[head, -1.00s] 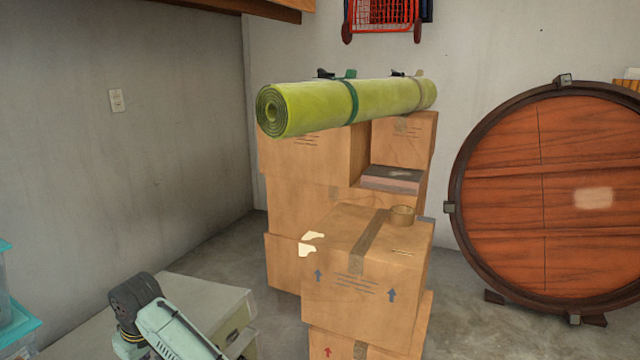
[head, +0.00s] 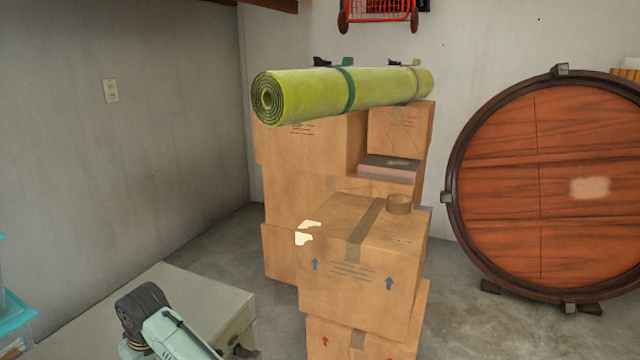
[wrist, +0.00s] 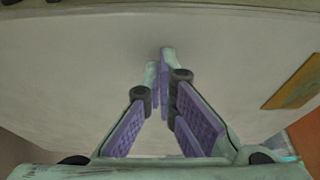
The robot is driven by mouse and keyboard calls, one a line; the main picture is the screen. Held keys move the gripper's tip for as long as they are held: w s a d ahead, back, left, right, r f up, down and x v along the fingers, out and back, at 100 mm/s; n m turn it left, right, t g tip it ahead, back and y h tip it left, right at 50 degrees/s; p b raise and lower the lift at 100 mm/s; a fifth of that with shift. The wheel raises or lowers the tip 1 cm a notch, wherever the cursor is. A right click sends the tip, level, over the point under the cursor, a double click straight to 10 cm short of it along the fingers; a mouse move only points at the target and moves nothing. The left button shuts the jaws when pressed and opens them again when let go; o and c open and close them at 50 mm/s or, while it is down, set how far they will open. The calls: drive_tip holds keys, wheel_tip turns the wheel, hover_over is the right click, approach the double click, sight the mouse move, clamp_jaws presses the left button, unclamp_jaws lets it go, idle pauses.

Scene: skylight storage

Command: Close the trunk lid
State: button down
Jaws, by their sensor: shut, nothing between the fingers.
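A pale grey-beige trunk (head: 207,289) stands at the lower left of the head view. Its flat top looks level, but my arm and the picture edge hide much of its front, so I cannot tell whether the lid is fully down. In the wrist view a broad pale surface (wrist: 85,60), probably the lid, fills most of the picture. My gripper (wrist: 166,58) is shut and empty, its purple-padded fingers together and pointing at that surface. I cannot tell whether the tips touch it.
Stacked cardboard boxes (head: 355,270) stand right of the trunk, with a green rolled mat (head: 320,94) on top. A large round wooden piece (head: 560,190) leans at the right wall. Teal-lidded containers (head: 14,318) sit at the left edge. Grey floor shows between boxes and left wall.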

drive_tip(key=shift+f, duration=0.4)
drive_tip(key=shift+r, duration=0.25)
wheel_tip(320, 180, up, 6)
drive_tip(key=p, duration=0.5)
drive_tip(key=shift+p, duration=0.4)
drive_tip(key=v, duration=1.1)
drive_tip(key=shift+d+r, duration=0.2)
drive_tip(key=shift+r, duration=0.15)
